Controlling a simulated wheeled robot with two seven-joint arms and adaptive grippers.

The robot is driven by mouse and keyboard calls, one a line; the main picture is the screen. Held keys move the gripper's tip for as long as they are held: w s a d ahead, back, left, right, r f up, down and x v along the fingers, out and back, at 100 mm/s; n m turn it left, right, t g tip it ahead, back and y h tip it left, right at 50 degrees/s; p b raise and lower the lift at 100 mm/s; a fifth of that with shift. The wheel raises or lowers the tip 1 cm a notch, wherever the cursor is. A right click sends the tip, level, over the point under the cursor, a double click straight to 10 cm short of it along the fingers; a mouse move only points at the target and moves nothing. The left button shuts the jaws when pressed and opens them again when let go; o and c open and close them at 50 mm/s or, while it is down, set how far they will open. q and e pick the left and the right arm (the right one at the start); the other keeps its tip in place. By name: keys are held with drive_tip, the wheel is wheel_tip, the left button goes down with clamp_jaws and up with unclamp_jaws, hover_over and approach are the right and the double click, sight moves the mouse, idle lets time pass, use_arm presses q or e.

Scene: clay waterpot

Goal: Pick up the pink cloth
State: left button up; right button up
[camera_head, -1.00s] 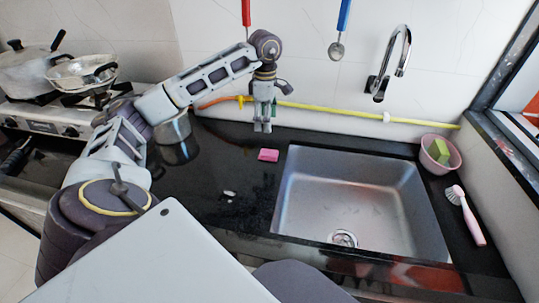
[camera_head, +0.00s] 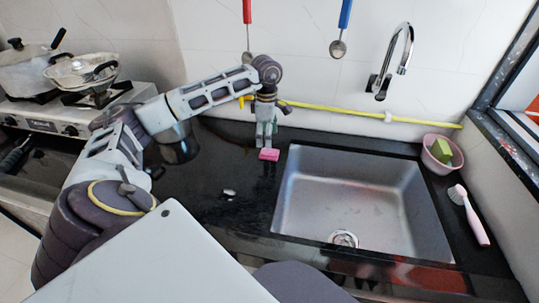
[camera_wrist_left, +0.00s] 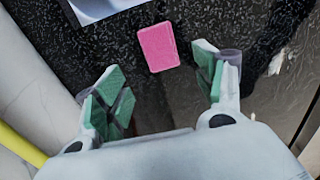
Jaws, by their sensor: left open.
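The pink cloth (camera_head: 269,155) is a small flat rectangle on the black counter, just left of the sink's back left corner. My left gripper (camera_head: 265,143) is open and hangs pointing down, just behind and above the cloth in the head view. In the left wrist view the cloth (camera_wrist_left: 158,47) lies beyond the fingertips, roughly centred between the two green-padded fingers of the gripper (camera_wrist_left: 160,90). Nothing is between the fingers. The right gripper is not in view.
The steel sink (camera_head: 283,205) is right of the cloth. A yellow hose (camera_head: 340,110) runs along the back wall. A dark pot (camera_head: 180,152) is left. The counter left of the cloth is mostly clear.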

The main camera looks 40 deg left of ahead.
sight(268, 152)
use_arm(q)
drive_tip(key=shift+f, duration=0.75)
drive_tip(key=shift+d+f, duration=0.1)
drive_tip(key=shift+f, duration=0.45)
wheel_tip(268, 152, down, 3)
drive_tip(key=shift+d+r+b, duration=0.1)
drive_tip(key=shift+d+b, duration=0.05)
drive_tip(key=shift+b, duration=0.2)
drive_tip(key=shift+f, duration=0.65)
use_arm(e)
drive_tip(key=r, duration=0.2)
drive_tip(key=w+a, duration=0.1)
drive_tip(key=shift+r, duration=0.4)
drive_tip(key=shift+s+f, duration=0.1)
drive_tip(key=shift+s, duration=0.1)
use_arm(q)
drive_tip(key=c, duration=0.9)
